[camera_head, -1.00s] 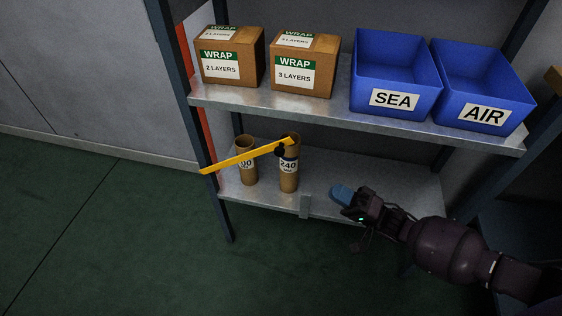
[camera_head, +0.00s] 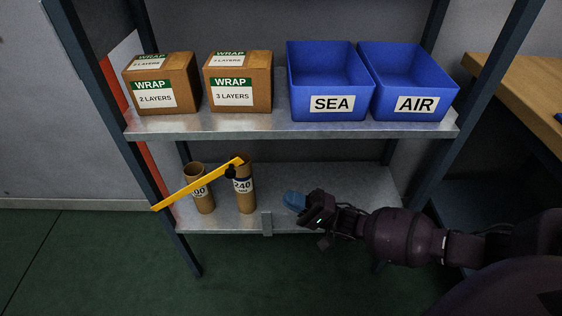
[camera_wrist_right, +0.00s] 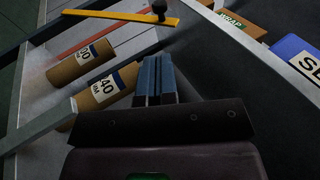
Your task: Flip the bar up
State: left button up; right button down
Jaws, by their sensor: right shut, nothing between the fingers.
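The yellow bar (camera_head: 197,184) slants across the front of the lower shelf in the head view. Its left end is low near the left post, and its right end is higher, by a black knob (camera_head: 230,172). In the right wrist view the bar (camera_wrist_right: 120,15) and knob (camera_wrist_right: 158,9) show at the top. My right gripper (camera_head: 291,201) is over the lower shelf, right of the bar and apart from it. Its blue fingers (camera_wrist_right: 155,80) are closed together and empty. My left gripper is not in view.
Two cardboard tubes, one marked 240 (camera_head: 244,195) and a shorter one (camera_head: 203,197), stand behind the bar on the lower shelf (camera_head: 290,178). The upper shelf (camera_head: 290,127) holds two wrap boxes (camera_head: 238,98) and blue SEA (camera_head: 330,85) and AIR (camera_head: 415,85) bins. A wooden table (camera_head: 525,90) stands at right.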

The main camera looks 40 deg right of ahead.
pick_arm(q)
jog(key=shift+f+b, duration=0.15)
jog(key=shift+b, duration=0.25)
pick_arm(e)
jog(key=x, duration=1.2)
jog(key=shift+w+a+r, duration=0.1)
jog(key=shift+w, duration=0.05)
pick_arm(q)
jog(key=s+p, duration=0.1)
jog(key=p, duration=0.1)
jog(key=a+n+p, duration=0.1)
jog(key=p, duration=0.2)
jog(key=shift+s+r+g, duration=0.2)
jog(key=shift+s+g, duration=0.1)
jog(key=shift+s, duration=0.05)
pick_arm(e)
jog(key=w+a+r+g+h, duration=0.1)
jog(key=w+a+r, duration=0.2)
jog(key=r, duration=0.3)
jog(key=shift+a+r, duration=0.3)
jog(key=shift+a, duration=0.35)
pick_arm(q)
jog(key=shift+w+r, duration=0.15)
pick_arm(e)
jog(key=shift+s, duration=0.1)
